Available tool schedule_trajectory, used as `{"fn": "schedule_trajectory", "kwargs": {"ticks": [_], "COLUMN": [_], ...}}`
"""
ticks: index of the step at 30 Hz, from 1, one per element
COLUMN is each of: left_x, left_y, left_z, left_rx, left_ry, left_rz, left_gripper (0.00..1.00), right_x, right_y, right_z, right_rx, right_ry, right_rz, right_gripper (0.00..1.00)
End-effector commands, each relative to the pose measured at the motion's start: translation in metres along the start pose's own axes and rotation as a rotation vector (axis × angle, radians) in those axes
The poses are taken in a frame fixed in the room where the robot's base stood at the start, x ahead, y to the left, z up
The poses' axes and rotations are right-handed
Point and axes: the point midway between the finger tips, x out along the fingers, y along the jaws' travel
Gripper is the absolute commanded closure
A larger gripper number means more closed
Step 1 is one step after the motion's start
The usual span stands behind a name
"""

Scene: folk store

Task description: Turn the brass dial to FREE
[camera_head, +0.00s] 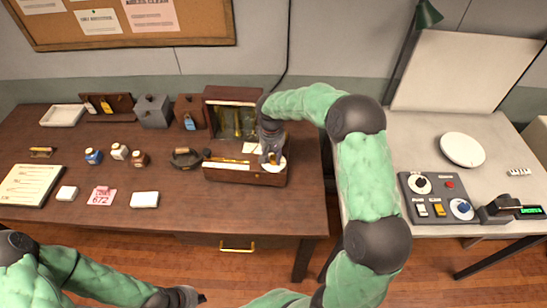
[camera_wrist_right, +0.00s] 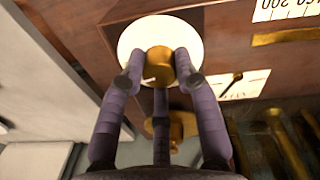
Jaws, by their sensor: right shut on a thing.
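The brass dial (camera_wrist_right: 160,66) sits on a round white plate (camera_wrist_right: 133,35) on the wooden box (camera_head: 240,174). In the right wrist view my right gripper (camera_wrist_right: 158,75) has its fingers closed around the dial. No FREE mark can be read on the plate. In the head view the right gripper (camera_head: 270,158) is over the right end of the box, hiding the dial, and part of the white plate (camera_head: 278,166) shows beside it. My left gripper (camera_head: 190,298) is at the bottom edge, away from the box; its fingers are too unclear to judge.
Small bottles (camera_head: 119,151), a dark round item (camera_head: 185,158) and a pink card (camera_head: 101,196) lie left of the box. Grey and brown boxes (camera_head: 152,111) stand behind. A control panel (camera_head: 438,198) is on the right table. The front of the wooden table is mostly clear.

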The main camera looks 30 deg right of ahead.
Motion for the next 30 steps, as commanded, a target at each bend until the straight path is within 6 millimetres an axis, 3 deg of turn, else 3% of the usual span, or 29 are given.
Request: {"fn": "schedule_trajectory", "kwargs": {"ticks": [9,27,28,30], "left_x": [0.0032,0.0036,0.0036,0.0036], "left_y": [-0.0011,-0.0013,-0.0013,-0.0013], "left_z": [-0.0001,-0.0001,-0.0001,-0.0002], "left_rx": [0.0,0.0,0.0,0.0], "left_ry": [0.0,0.0,0.0,0.0], "left_rz": [0.0,0.0,0.0,0.0], "left_gripper": [1.0,1.0,1.0,1.0], "right_x": [-0.0002,-0.0009,-0.0009,-0.0009], "right_y": [-0.0005,0.0001,0.0001,0.0002], "right_z": [-0.0015,-0.0019,-0.0019,-0.0018], "right_rx": [0.135,0.167,0.167,0.167], "right_ry": [-0.001,-0.001,-0.001,-0.002], "right_rz": [-0.001,-0.001,-0.001,-0.001], "right_gripper": [1.0,1.0,0.59,0.44]}}
